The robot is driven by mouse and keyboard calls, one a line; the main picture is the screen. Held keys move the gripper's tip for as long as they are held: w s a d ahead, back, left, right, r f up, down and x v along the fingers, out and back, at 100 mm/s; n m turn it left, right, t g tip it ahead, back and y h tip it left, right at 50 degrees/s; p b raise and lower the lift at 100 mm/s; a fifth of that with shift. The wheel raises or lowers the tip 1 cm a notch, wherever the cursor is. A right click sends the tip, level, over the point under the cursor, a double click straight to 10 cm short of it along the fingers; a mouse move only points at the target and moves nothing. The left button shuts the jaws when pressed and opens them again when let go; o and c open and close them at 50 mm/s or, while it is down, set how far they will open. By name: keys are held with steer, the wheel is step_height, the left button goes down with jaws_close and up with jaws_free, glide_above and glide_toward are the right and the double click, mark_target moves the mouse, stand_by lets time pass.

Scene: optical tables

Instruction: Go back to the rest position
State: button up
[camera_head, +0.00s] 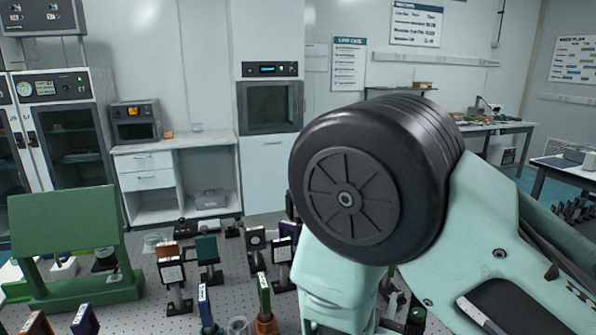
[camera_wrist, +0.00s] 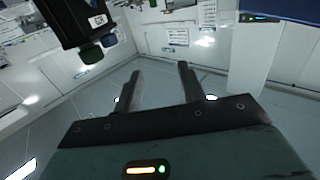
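My gripper (camera_wrist: 160,68) shows in the wrist view. Its two dark fingers stand well apart with nothing between them, and grey floor and white walls lie beyond. In the head view my own arm fills the right half, with a large black joint and pale green links, and the gripper itself cannot be seen there. A dark block with a small white label and round green and blue knobs (camera_wrist: 90,53) hangs into the top left of the wrist view, apart from the fingers.
An optical table (camera_head: 225,285) with several posts and mounted optics spreads below my arm. A green stand (camera_head: 70,240) is at its left. Cabinets (camera_head: 65,125), a white bench (camera_head: 150,160) and an oven (camera_head: 270,107) line the back wall. Another table (camera_head: 500,127) stands back right.

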steer(key=w+d+r+n+g+y, duration=0.2)
steer(key=w+d+g+y, duration=0.2)
steer(key=d+g+y, duration=0.3)
steer(key=s+d+r+n+g+y, duration=0.1)
steer(key=s+d+r+n+g, duration=0.35)
steer(key=s+d, duration=0.8)
steer(key=s+a+f+n+g+b, duration=0.2)
steer(key=s+a+f+n+b, duration=0.1)
steer(key=s+a, duration=0.4)
steer(key=s+a+f+n+g+b, duration=0.2)
steer(key=s+a+f+b, duration=0.3)
steer(key=a, duration=0.8)
steer(key=shift+s+a+n+y+b, duration=0.15)
steer(key=shift+s+n+y+b, duration=0.25)
steer(key=shift+s+n+b, duration=0.55)
steer(key=shift+s+g, duration=0.25)
